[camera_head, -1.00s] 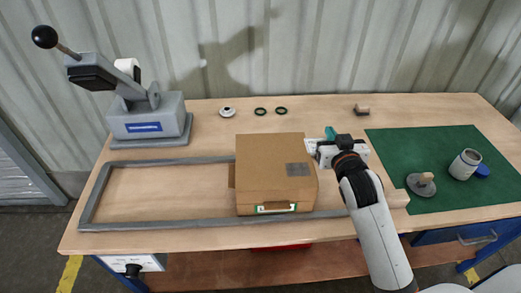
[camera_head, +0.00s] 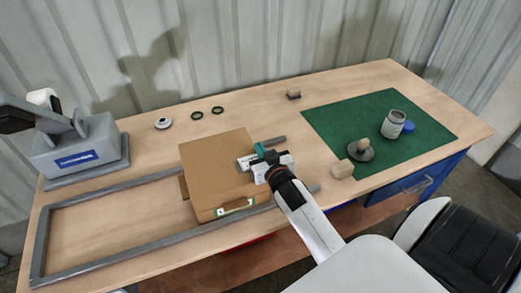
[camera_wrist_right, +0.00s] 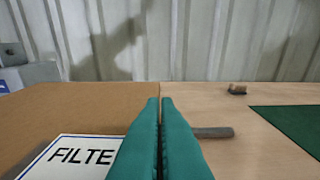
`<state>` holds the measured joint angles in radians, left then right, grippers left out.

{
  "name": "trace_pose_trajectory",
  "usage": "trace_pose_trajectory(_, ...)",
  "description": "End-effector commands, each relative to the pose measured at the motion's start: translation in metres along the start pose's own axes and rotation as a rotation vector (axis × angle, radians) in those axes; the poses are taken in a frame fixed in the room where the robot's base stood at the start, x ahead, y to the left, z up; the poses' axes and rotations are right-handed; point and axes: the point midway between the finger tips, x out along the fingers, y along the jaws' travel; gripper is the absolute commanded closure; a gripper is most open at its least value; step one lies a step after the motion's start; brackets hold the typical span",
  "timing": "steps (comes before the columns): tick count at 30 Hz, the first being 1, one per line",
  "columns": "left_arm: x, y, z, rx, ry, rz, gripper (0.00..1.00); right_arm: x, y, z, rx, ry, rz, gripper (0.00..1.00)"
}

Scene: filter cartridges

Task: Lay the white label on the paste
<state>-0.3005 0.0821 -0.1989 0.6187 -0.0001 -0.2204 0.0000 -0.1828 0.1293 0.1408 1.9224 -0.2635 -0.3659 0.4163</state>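The white label (camera_head: 245,162) has a blue border and dark letters reading "FILTE" in the right wrist view (camera_wrist_right: 75,155); its right end is hidden behind my fingers. It is at the right side of the top of the brown cardboard box (camera_head: 212,165). The grey paste patch on that top is hidden now, and the label covers its place. I cannot tell whether the label touches it. My right gripper (camera_head: 263,152), with teal fingers (camera_wrist_right: 160,125), is shut on the label's right end at the box's right edge. My left gripper is not in view.
A grey frame (camera_head: 110,187) lies around the box. A lever press (camera_head: 75,150) stands at the left. A green mat (camera_head: 340,115) at the right holds a jar (camera_head: 393,124), a blue lid and a knobbed disc (camera_head: 361,150). Small rings (camera_head: 197,115) lie behind the box.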

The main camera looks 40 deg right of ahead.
Motion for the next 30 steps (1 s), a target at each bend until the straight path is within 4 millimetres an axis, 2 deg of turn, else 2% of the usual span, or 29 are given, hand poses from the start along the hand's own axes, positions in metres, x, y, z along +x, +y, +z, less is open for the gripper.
trace_pose_trajectory(9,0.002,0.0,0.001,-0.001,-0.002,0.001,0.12,0.001,0.0,-0.004,0.0,0.0,-0.001,1.0)
trace_pose_trajectory(14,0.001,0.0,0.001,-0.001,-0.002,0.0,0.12,0.0,0.0,-0.003,0.0,0.0,0.0,0.77)
trace_pose_trajectory(24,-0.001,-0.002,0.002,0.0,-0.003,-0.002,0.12,0.0,0.0,0.002,-0.001,0.0,0.0,0.77)
trace_pose_trajectory(26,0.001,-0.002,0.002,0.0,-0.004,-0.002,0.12,-0.006,0.0,-0.001,0.0,0.002,0.0,0.77)
trace_pose_trajectory(30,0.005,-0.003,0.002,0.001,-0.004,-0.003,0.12,-0.031,0.0,-0.002,0.0,0.003,-0.001,0.77)
